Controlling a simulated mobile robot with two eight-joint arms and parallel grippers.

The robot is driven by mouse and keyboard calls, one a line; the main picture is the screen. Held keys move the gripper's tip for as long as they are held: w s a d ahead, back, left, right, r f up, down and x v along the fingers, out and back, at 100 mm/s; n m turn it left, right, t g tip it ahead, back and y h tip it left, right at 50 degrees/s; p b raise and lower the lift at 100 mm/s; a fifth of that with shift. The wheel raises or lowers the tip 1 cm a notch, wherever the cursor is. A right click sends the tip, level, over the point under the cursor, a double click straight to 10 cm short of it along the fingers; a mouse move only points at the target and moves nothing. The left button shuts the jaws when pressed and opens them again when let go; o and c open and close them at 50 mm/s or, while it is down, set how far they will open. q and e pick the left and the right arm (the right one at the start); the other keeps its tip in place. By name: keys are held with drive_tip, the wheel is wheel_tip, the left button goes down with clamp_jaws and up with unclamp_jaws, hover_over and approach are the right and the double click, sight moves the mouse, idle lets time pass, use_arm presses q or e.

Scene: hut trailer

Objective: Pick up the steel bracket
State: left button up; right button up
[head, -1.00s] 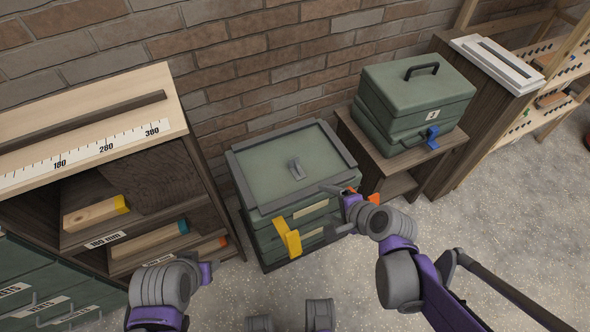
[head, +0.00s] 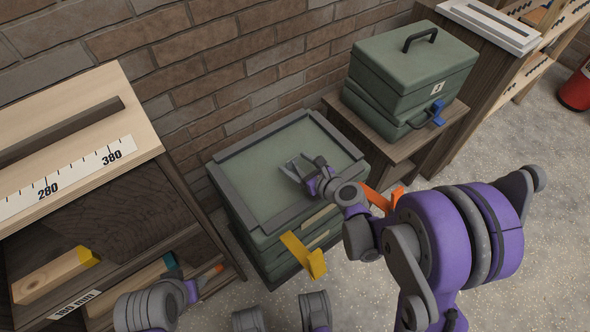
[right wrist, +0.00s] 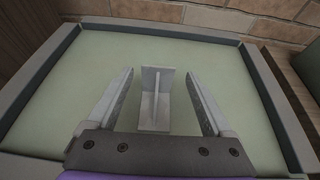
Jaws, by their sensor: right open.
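The steel bracket (right wrist: 156,98) is a small grey angled piece with a central rib. It lies on the green, grey-rimmed top (right wrist: 80,85) of the drawer cabinet, which also shows in the head view (head: 262,160). My right gripper (right wrist: 159,92) is open, with one finger on each side of the bracket and a gap on both sides. In the head view my right gripper (head: 296,168) is low over the cabinet top, and the bracket is hard to tell from the fingers. My left arm shows at the lower left; its fingers are not clear.
A raised grey rim (head: 240,218) borders the cabinet top. A yellow handle (head: 303,255) juts from its front. Green cases (head: 415,75) stand on a wooden stand to the right. A wooden shelf (head: 75,150) stands left; a brick wall is behind.

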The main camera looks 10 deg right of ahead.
sight(292, 162)
drive_tip(key=b+x, duration=0.1)
drive_tip(key=x, duration=0.4)
drive_tip(key=shift+a, duration=0.2)
clamp_jaws()
